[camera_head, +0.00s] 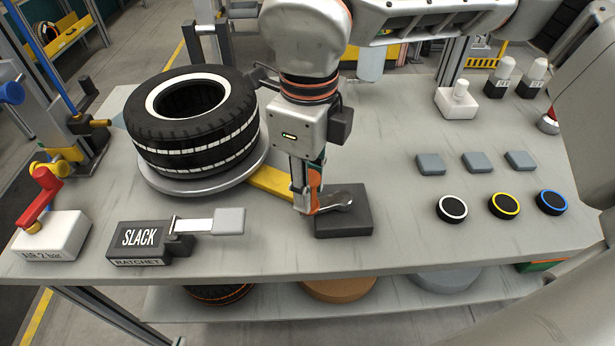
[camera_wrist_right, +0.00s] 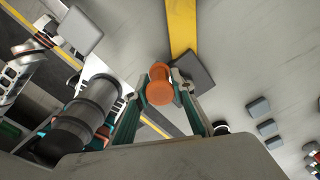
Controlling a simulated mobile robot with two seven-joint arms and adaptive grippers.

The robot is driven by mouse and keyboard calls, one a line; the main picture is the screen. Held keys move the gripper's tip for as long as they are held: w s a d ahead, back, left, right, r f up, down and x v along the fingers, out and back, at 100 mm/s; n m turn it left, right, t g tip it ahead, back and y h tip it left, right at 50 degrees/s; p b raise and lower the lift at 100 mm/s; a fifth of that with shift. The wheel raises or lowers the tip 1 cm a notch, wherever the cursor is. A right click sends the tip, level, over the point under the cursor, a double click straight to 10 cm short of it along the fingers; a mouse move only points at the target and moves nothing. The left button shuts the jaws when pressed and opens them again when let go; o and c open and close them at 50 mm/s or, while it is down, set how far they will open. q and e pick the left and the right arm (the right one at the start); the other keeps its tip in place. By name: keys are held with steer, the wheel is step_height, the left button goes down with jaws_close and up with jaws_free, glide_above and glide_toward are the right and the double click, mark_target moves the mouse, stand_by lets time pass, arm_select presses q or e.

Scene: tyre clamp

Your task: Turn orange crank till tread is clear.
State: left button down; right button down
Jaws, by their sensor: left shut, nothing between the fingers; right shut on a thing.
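The orange crank knob (camera_wrist_right: 160,88) is between the fingers of my right gripper (camera_wrist_right: 159,92), which is shut on it. In the head view, my right gripper (camera_head: 307,205) points down and covers most of the orange crank (camera_head: 316,190). Its metal arm (camera_head: 337,199) lies over a dark block (camera_head: 345,223). A black tyre (camera_head: 192,150) with white lines around its tread lies on a round grey plate (camera_head: 190,186), left of the gripper. A yellow bar (camera_head: 270,181) runs from the plate to the block.
A "SLACK" ratchet box (camera_head: 139,238) with a pale slide (camera_head: 229,221) stands front left. A red-handled air valve (camera_head: 45,205) is at far left. Grey pads (camera_head: 478,162) and ringed buttons (camera_head: 504,205) lie to the right.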

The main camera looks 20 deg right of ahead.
steer(key=n, duration=0.1)
steer(key=s+n, duration=0.1)
steer(key=n, duration=0.1)
steer(key=s+n, duration=0.1)
steer(key=shift+s+d+n, duration=0.2)
steer(key=shift+d+n, duration=0.05)
steer(key=shift+n, duration=0.05)
steer(key=shift+s+d+n, duration=0.3)
steer(key=shift+s+n, duration=0.15)
steer(key=shift+n, duration=0.6)
steer(key=shift+s+d+n, duration=0.3)
steer(key=shift+s+n, duration=0.15)
steer(key=shift+n, duration=0.6)
steer(key=c, duration=1.9)
jaws_free()
step_height(320, 180, up, 12)
steer(key=shift+r, duration=0.1)
